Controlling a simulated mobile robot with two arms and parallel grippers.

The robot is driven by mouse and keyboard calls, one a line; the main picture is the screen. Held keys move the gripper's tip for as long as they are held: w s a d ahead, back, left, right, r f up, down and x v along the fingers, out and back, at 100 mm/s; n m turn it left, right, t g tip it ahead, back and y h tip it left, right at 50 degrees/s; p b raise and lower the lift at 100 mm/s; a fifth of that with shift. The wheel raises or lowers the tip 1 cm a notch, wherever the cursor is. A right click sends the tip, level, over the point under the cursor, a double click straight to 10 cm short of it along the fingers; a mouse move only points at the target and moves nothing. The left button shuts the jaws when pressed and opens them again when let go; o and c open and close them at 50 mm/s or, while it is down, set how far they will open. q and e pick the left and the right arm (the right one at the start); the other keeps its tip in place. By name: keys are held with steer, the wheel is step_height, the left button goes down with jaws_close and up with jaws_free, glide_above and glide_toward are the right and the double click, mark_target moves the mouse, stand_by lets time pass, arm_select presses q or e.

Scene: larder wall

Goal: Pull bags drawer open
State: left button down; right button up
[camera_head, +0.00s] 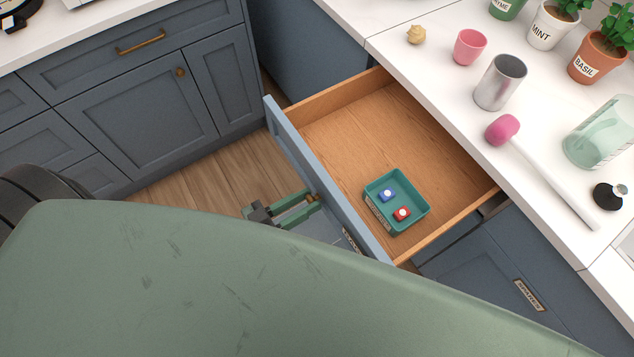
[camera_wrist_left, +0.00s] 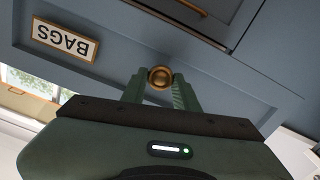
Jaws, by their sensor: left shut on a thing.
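The bags drawer (camera_head: 340,125) is pulled out from the counter, its wooden inside showing. Its blue-grey front carries a BAGS label, which reads upside down in the left wrist view (camera_wrist_left: 65,40). My left gripper (camera_head: 312,200) is at the outer face of the drawer front. In the left wrist view its two green fingers are shut on a round brass knob (camera_wrist_left: 160,77). A teal tray (camera_head: 381,219) sits in the drawer, holding a blue item (camera_head: 387,196) and a red item (camera_head: 402,213). My right gripper is not in view.
The counter above holds a pink cup (camera_head: 469,47), a metal tumbler (camera_head: 499,84), a pink-headed mallet (camera_head: 540,165), a glass jar (camera_head: 598,135) and potted herbs (camera_head: 598,55). Blue cabinets (camera_head: 140,110) stand at the left. Wooden floor (camera_head: 200,185) lies between them and the drawer.

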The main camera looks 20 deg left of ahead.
arm_select(q)
steer(key=shift+s+a, duration=0.15)
steer(key=shift+s, duration=0.1)
steer(key=c, duration=1.1)
jaws_free()
steer(key=shift+o, duration=0.2)
steer(key=b+v, duration=0.1)
steer(key=v, duration=0.6)
steer(key=shift+s+a, duration=0.25)
steer(key=shift+s, duration=0.05)
steer(key=shift+f, duration=0.1)
